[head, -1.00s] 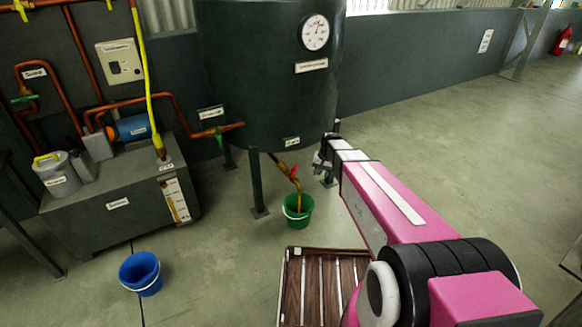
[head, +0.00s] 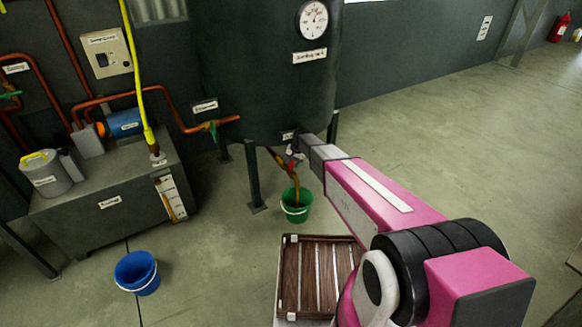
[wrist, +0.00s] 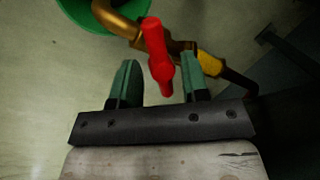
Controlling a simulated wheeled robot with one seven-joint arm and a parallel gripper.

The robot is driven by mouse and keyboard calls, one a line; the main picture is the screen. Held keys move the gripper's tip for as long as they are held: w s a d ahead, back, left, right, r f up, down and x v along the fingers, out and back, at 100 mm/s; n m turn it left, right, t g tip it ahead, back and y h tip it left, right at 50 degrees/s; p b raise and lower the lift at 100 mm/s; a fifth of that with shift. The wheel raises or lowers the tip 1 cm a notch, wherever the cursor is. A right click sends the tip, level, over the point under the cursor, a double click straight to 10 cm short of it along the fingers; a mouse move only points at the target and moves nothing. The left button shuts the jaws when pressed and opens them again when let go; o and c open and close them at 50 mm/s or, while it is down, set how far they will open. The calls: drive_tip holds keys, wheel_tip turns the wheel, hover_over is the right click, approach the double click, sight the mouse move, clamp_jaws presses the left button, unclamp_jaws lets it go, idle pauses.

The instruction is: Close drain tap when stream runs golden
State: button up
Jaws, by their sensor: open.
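The drain tap is a brass pipe under the dark tank (head: 265,75) with a red handle (wrist: 158,60). In the wrist view the handle lies between the two fingers of my open gripper (wrist: 160,82), and I cannot tell whether either finger touches it. In the head view my gripper (head: 294,155) is at the tap and partly hides it. A brownish-golden stream (head: 297,187) runs from the spout into the green bucket (head: 296,212). The bucket's edge also shows at the top of the wrist view (wrist: 85,15).
A wooden slatted crate (head: 290,285) stands in front of the green bucket. A blue bucket (head: 137,272) is on the floor at left. A dark box-shaped tank (head: 90,212) with a grey can (head: 45,173) stands behind it. A tank leg (head: 254,175) is left of the tap. Floor at right is clear.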

drive_tip(key=shift+x, duration=1.3)
drive_tip(key=shift+c, duration=0.3)
clamp_jaws()
